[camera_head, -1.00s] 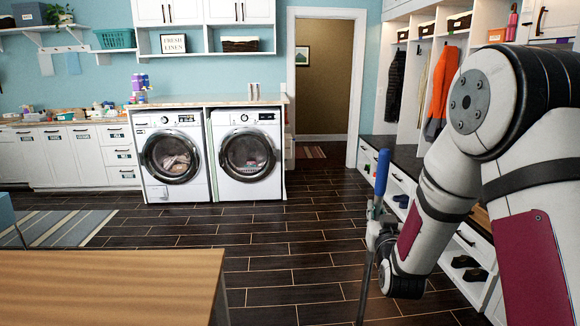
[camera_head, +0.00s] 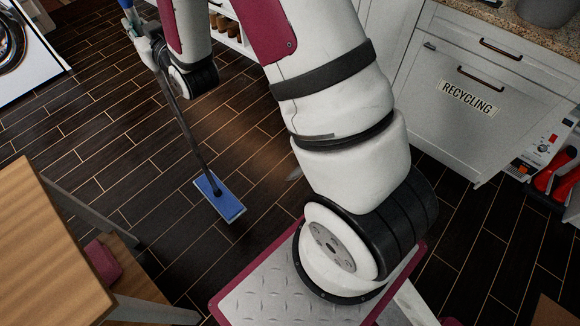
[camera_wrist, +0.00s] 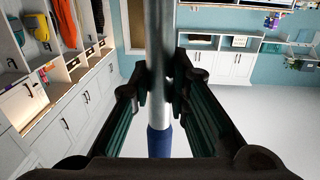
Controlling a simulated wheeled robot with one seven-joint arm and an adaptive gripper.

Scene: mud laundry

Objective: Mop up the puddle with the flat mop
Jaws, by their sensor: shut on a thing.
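The flat mop has a blue rectangular head (camera_head: 220,197) lying on or just above the dark plank floor in the head view. Its thin dark pole (camera_head: 190,128) leans up and left to my gripper (camera_head: 152,38). The blue upper handle shows at the top edge. In the wrist view my gripper (camera_wrist: 158,85) is shut on the metal pole (camera_wrist: 160,35), with a blue grip (camera_wrist: 158,142) below the fingers. A faint brownish, shiny patch (camera_head: 243,140) lies on the floor right of the pole; I cannot tell whether it is the puddle. My arm hides part of the floor.
A wooden table (camera_head: 45,250) stands at the lower left, close to the mop head. A white cabinet marked RECYCLING (camera_head: 465,100) stands on the right, with red items (camera_head: 555,178) beside it. A washer (camera_head: 25,50) is at the upper left. Open floor surrounds the mop head.

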